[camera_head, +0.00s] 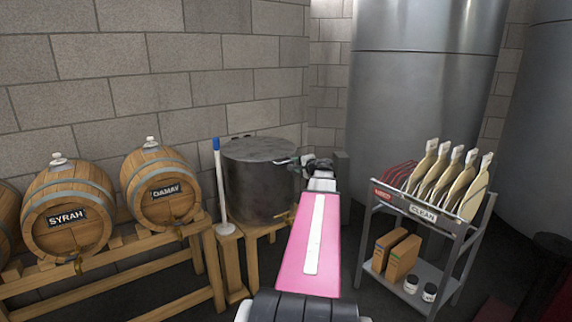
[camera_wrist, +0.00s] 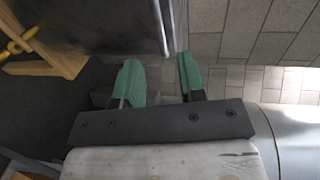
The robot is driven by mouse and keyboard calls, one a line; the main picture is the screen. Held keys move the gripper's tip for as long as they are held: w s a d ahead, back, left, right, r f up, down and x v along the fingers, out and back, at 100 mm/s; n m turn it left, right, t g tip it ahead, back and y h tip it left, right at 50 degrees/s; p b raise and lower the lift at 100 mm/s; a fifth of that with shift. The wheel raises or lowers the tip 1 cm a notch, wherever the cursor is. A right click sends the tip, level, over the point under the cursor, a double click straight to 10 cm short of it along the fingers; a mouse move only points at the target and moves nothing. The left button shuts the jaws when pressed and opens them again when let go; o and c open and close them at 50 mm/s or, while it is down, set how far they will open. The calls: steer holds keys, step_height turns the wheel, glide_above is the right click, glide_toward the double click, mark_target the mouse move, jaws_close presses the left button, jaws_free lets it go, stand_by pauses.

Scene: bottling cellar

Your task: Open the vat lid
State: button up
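The dark metal vat (camera_head: 258,192) stands beyond my arm, left of it in the head view. Its flat round lid (camera_head: 262,149) looks closed. My gripper (camera_head: 303,161) is at the right side of the vat's rim, at about lid height. In the wrist view my gripper (camera_wrist: 159,72) shows two green fingers set apart, with nothing clearly between them. The vat's side (camera_wrist: 100,22) fills the upper left there, and its thin rim edge (camera_wrist: 164,42) points toward the gap between the fingertips. I cannot tell whether a finger touches it.
Wooden barrels (camera_head: 66,212) lie on a rack at the left. A white pole with a blue tip (camera_head: 220,185) stands close left of the vat. A large steel tank (camera_head: 415,110) stands behind.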

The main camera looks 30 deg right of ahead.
mark_target(287, 162)
steer(key=x, duration=0.9)
steer(key=shift+s+a+f, duration=0.1)
jaws_close()
